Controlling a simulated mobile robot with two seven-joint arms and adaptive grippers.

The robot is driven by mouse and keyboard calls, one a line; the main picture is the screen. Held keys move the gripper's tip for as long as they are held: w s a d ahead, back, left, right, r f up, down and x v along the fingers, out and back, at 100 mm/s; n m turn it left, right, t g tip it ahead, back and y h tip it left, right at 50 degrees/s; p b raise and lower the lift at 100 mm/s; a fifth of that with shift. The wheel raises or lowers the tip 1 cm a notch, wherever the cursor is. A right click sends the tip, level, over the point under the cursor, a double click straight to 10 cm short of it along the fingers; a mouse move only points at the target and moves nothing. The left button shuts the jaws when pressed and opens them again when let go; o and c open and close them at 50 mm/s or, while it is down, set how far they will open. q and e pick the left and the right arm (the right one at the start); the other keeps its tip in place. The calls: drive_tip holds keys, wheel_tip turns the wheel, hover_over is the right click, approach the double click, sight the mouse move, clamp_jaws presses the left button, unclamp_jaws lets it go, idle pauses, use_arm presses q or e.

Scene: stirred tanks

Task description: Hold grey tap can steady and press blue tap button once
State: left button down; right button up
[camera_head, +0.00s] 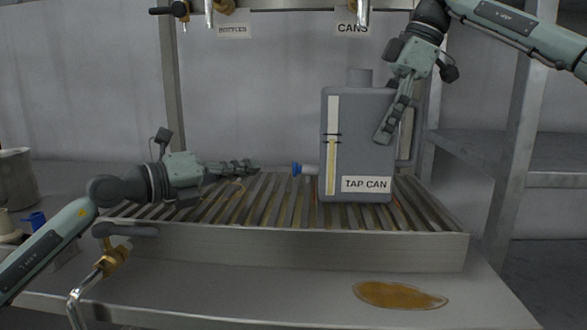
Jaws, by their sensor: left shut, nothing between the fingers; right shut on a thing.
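The grey tap can (359,118) stands upright on the slatted metal rack, with a "TAP CAN" label (366,184) low on its front. A blue tap button (297,169) sticks out from its lower left side. My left gripper (257,168) is shut and empty, pointing right at the button's height, with a gap between its fingertips and the button. My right gripper (383,139) comes down from the upper right and is shut on the can's right part, by its handle side; the exact contact is partly hidden.
The slatted rack (300,247) has a raised front wall. An amber puddle (400,294) lies on the tray in front. A brass tap (111,262) stands at the front left. A metal pot (16,179) is at the far left. Taps hang overhead near the "CANS" sign (352,28).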

drive_tip(key=shift+a+f, duration=0.1)
drive_tip(key=shift+f, duration=0.4)
drive_tip(key=o, duration=1.4)
use_arm(q)
drive_tip(key=shift+f, duration=0.1)
use_arm(e)
drive_tip(key=o, duration=0.5)
use_arm(q)
drive_tip(key=shift+w, duration=0.1)
use_arm(e)
drive_tip(key=shift+w, duration=0.1)
drive_tip(key=shift+r, duration=0.15)
